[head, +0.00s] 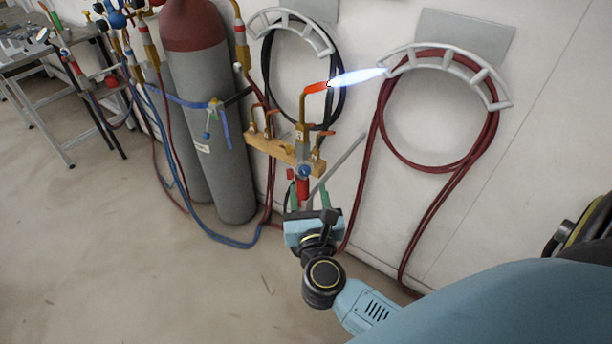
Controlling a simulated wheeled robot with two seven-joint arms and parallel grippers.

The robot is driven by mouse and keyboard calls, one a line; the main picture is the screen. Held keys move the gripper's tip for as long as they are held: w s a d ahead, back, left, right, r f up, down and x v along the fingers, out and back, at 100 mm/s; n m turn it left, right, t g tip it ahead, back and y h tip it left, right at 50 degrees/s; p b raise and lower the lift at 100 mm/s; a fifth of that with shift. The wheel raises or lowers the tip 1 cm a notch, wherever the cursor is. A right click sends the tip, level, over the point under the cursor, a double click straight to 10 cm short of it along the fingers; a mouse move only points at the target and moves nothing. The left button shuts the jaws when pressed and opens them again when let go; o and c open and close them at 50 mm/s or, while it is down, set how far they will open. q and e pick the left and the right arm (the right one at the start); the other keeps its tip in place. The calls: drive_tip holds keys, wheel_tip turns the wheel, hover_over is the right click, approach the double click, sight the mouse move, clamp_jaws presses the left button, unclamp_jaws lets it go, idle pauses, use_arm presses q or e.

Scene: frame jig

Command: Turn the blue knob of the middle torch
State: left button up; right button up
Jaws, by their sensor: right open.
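A lit torch (302,130) stands upright at a wooden holder (284,150) by the wall. Its bent tip glows orange and a blue-white flame (356,77) points right. A small blue knob (303,172) sits low on this torch, above its red lower part (302,188). My right gripper (304,194) is open just below the knob, its fingers pointing up around the red lower part. I cannot tell whether they touch it. My left gripper is out of view.
Grey gas cylinders (222,150) stand left of the holder with blue and red hoses. A coiled red hose (440,165) hangs from a white wall bracket (450,60) at right. A metal table (30,55) is at far left. The left floor is clear.

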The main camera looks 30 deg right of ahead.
sight(305, 174)
drive_tip(key=x, duration=0.5)
